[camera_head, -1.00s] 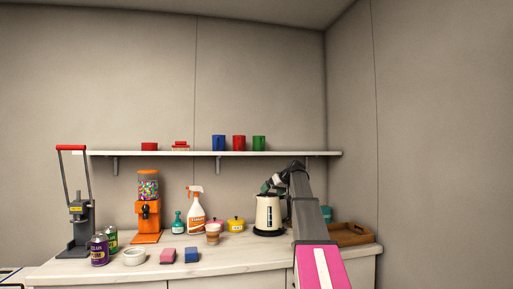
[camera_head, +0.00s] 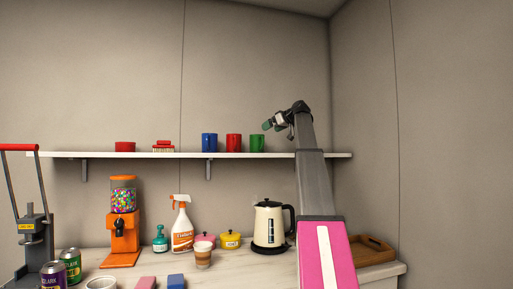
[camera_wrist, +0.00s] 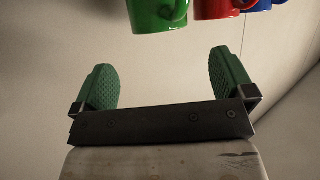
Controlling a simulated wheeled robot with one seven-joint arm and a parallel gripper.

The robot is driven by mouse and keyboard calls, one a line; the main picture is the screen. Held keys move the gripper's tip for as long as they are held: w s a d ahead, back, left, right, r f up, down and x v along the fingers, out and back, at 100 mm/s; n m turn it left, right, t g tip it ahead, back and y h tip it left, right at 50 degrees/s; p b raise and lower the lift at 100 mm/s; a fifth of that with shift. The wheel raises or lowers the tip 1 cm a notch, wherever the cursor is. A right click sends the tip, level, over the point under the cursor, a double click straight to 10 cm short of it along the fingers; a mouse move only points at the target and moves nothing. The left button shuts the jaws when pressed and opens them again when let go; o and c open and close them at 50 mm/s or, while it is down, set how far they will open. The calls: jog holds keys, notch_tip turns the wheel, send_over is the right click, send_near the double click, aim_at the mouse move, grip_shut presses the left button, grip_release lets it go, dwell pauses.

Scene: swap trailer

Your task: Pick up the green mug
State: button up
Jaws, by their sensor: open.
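The green mug (camera_head: 257,143) stands on the wall shelf, at the right end of a row of mugs. My gripper (camera_head: 267,125) is up at shelf height, just right of and above the green mug in the head view. In the wrist view the green mug (camera_wrist: 158,14) is at the top edge, cut off, with its handle to the right. My gripper (camera_wrist: 162,80) shows two green padded fingers spread apart with nothing between them. The mug lies beyond the fingertips and apart from them.
A red mug (camera_head: 233,143) stands close beside the green one, then a blue mug (camera_head: 209,142). The shelf (camera_head: 190,155) is bare to the right of the green mug. Below, the counter holds a kettle (camera_head: 268,225), a spray bottle (camera_head: 182,228) and a wooden tray (camera_head: 372,250).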

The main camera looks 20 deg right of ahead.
aim_at(258, 144)
jog(key=x, duration=0.9)
jog(key=shift+w+f, duration=0.1)
jog(key=shift+w, duration=0.05)
jog(key=c, duration=1.3)
jog(key=shift+o, duration=0.2)
